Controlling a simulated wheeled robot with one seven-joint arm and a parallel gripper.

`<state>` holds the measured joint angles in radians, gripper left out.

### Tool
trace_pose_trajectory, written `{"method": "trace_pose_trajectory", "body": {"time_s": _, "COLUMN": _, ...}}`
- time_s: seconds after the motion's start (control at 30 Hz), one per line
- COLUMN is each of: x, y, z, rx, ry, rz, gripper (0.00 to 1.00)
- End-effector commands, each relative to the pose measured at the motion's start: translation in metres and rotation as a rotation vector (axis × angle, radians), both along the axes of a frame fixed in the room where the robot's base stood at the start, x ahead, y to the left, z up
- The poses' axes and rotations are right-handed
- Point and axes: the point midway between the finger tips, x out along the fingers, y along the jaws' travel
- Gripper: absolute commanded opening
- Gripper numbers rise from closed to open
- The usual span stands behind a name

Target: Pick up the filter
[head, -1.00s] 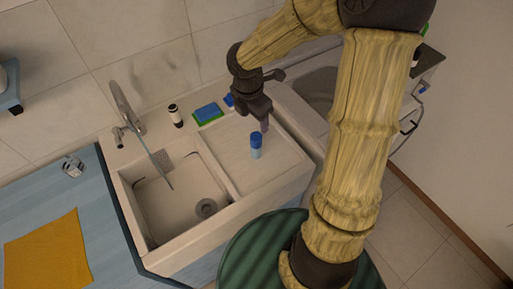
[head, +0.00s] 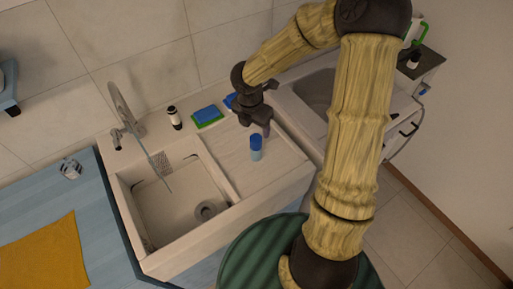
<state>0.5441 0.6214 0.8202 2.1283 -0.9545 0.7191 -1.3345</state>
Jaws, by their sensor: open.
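A small upright cylinder (head: 256,148), dark blue on top and pale blue below, stands on the ribbed drainboard (head: 277,165) right of the sink basin. It is the thing nearest my gripper; I cannot tell for sure that it is the filter. My gripper (head: 256,129) is open and empty, its dark fingers pointing down just behind and above the cylinder in the picture. The fingers look apart from it, though the exact gap in depth is unclear. The cylinder is in full view.
The sink basin (head: 160,215) with its tap (head: 122,105) lies to the left. A dark-capped bottle (head: 175,118) and a blue and green sponge (head: 208,116) stand along the back edge. A blue item (head: 230,101) sits close behind my gripper. The drainboard's front is clear.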

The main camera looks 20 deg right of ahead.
Motion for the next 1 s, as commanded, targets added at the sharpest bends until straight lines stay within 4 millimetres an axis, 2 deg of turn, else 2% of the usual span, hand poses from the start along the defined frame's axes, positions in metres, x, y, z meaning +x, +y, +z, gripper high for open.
{"method": "trace_pose_trajectory", "body": {"time_s": 0.1, "x": 0.001, "y": -0.002, "z": -0.023, "rx": 0.001, "ry": 0.005, "rz": 0.002, "gripper": 0.63}}
{"method": "trace_pose_trajectory", "body": {"time_s": 0.3, "x": 0.004, "y": -0.005, "z": -0.051, "rx": 0.002, "ry": 0.003, "rz": 0.0, "gripper": 0.63}}
{"method": "trace_pose_trajectory", "body": {"time_s": 0.77, "x": 0.005, "y": -0.006, "z": -0.058, "rx": 0.002, "ry": 0.001, "rz": 0.0, "gripper": 0.63}}
{"method": "trace_pose_trajectory", "body": {"time_s": 1.0, "x": 0.008, "y": -0.005, "z": -0.085, "rx": 0.002, "ry": 0.005, "rz": 0.001, "gripper": 0.63}}
